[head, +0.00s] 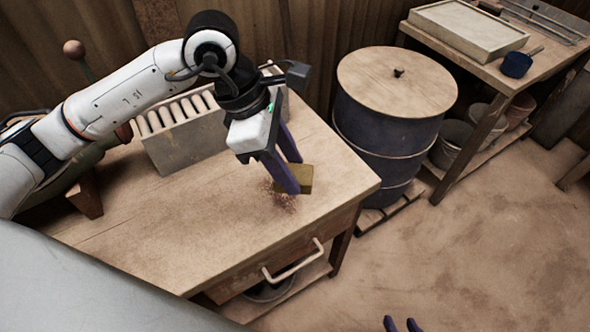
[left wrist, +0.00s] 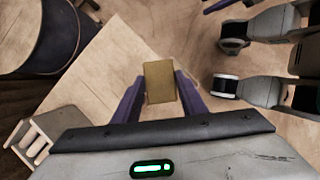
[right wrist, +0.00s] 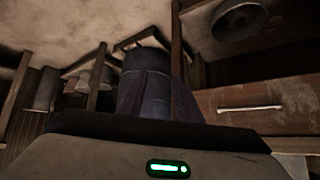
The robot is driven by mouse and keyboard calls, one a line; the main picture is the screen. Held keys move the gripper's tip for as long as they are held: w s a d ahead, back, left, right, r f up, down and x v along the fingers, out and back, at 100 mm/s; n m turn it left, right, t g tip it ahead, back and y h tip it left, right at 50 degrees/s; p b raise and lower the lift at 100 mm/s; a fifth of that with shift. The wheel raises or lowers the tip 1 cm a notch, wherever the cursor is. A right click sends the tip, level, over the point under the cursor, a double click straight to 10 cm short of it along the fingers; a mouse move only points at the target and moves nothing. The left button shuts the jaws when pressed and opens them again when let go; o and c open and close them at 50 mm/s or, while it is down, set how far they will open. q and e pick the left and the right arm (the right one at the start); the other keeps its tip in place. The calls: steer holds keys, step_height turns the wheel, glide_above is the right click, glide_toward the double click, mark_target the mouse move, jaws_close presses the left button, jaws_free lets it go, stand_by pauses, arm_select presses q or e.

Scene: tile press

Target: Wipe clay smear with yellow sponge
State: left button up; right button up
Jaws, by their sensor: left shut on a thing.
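The yellow sponge (head: 306,178) is a small mustard block held between the fingers of my left gripper (head: 291,176). It also shows in the left wrist view (left wrist: 160,82), between the purple fingers of the left gripper (left wrist: 161,92). The clay smear (head: 284,202) is a patch of reddish-brown specks on the wooden table, just below and left of the sponge. Whether the sponge touches the tabletop is hard to tell. My right gripper (head: 402,325) shows only its fingertips at the bottom edge of the head view, apart from each other, with nothing seen between them.
The wooden table (head: 150,235) has a drawer with a pale handle (head: 293,262) in front. A grey slotted rack (head: 190,137) stands at its back. A dark blue drum (head: 390,125) with a wooden lid stands right of it. The table's front left is clear.

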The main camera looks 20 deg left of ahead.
arm_select(q)
steer(key=shift+w+d+r+n+t, duration=0.15)
steer(key=shift+d+n+t, duration=0.05)
steer(key=shift+n, duration=0.3)
steer(key=shift+w+d+r+n+t, duration=0.1)
steer(key=shift+d+r+n+t, duration=0.1)
steer(key=shift+n, duration=0.3)
steer(key=shift+f+n+b, duration=0.1)
steer(key=shift+n+b, duration=0.2)
steer(key=shift+b, duration=0.15)
steer(key=shift+f+b, duration=1.35)
steer(key=shift+f, duration=1)
